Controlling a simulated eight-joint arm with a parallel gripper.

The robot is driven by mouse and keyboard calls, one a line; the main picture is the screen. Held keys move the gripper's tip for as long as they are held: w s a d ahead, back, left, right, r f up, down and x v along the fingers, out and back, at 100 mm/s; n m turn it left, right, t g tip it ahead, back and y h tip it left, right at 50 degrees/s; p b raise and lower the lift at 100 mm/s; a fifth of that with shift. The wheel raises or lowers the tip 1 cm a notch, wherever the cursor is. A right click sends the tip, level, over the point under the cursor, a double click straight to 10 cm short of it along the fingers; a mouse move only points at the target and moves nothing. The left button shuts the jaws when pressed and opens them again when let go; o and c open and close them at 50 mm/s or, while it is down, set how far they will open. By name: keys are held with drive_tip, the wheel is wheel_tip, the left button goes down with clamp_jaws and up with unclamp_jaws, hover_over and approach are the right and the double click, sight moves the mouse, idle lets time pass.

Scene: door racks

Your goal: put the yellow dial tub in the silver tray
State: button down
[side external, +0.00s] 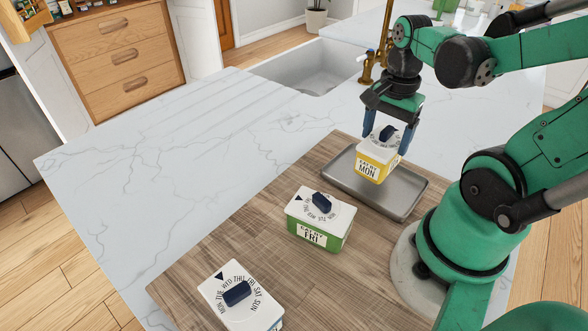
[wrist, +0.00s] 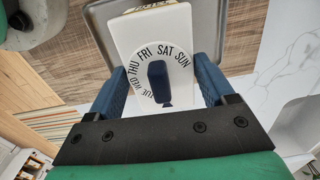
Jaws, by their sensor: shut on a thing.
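The yellow dial tub (side external: 376,164) has a white lid with a dark blue knob and a label reading MON. My gripper (side external: 388,136) is shut on it from above, one blue finger at each side. The tub is over the silver tray (side external: 400,205), upright or nearly so; I cannot tell whether its base touches the tray floor. In the wrist view the tub's white lid (wrist: 126,40) lies between my gripper's fingers (wrist: 160,88), with the day ring and knob showing. Part of the silver tray (wrist: 207,30) shows behind and beside it.
A green dial tub (side external: 318,232) labelled FRI stands on the wooden board (side external: 240,245) just left of the tray. Another white-lidded dial tub (side external: 240,295) stands at the front left. A sink (side external: 310,70) with a brass tap (side external: 368,65) lies behind. The marble counter at left is clear.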

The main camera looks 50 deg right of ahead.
drive_tip(key=shift+f, duration=1.7)
drive_tip(key=shift+f, duration=0.1)
unclamp_jaws()
wheel_tip(320, 180, up, 12)
drive_tip(key=shift+a+f, duration=0.1)
drive_tip(key=w+a+f+n+t, duration=0.3)
drive_tip(key=w+a+n+t, duration=0.4)
drive_tip(key=n, duration=1.1)
drive_tip(key=w+a, duration=0.2)
drive_tip(key=a, duration=0.2)
drive_tip(key=shift+f+n, duration=0.2)
drive_tip(key=shift+n, duration=0.1)
